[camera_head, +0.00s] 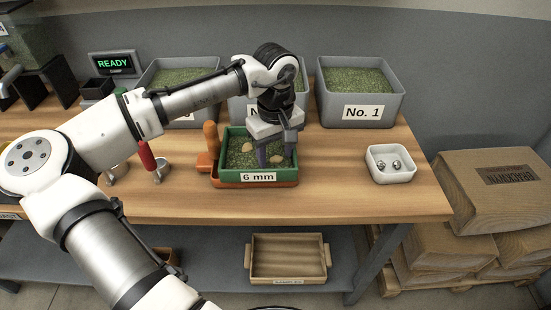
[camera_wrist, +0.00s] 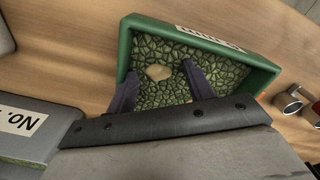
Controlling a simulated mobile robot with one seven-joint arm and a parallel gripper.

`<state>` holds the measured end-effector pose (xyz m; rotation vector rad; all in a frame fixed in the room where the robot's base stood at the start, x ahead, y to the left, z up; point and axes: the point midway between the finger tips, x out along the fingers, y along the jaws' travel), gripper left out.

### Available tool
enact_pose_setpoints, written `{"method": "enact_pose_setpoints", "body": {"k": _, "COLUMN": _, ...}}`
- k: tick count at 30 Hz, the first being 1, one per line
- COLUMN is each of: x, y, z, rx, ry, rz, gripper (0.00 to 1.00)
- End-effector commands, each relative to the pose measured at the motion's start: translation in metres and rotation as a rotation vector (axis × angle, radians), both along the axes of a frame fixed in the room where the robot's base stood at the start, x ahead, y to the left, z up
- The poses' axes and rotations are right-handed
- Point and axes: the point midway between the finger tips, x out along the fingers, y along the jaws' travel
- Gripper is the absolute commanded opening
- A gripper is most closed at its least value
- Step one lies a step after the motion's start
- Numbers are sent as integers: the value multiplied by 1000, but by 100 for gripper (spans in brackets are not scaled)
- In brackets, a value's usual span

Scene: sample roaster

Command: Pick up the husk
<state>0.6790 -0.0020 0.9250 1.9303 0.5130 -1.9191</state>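A green-framed sieve tray (camera_head: 233,178) labelled "6 mm" holds green beans and stands on the wooden bench. Two pale tan husks lie on the beans in the head view, one at the left (camera_head: 247,147) and one near my fingers (camera_head: 275,149). In the wrist view one husk (camera_wrist: 158,72) shows on the beans inside the sieve (camera_wrist: 124,52), in the gap between my fingertips as seen in the picture. My gripper (camera_head: 276,162) is over the sieve, fingers pointing down and apart; its fingers also show in the wrist view (camera_wrist: 160,70). Height above the beans is unclear.
Grey bins of green beans stand behind, including the "No. 1" bin (camera_head: 360,112). A small white dish (camera_head: 390,175) with metal pieces is at the right. An orange-brown handle (camera_head: 209,138) stands beside the sieve's left side. The bench front between sieve and dish is clear.

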Motion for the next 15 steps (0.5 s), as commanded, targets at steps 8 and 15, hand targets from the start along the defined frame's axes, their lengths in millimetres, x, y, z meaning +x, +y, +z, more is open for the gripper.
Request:
{"method": "enact_pose_setpoints", "body": {"k": 8, "x": -3, "y": 1, "z": -6, "rx": 6, "ry": 13, "rz": -1, "gripper": 16}}
{"method": "enact_pose_setpoints", "body": {"k": 15, "x": -3, "y": 2, "z": -6, "rx": 8, "ry": 14, "rz": -1, "gripper": 3}}
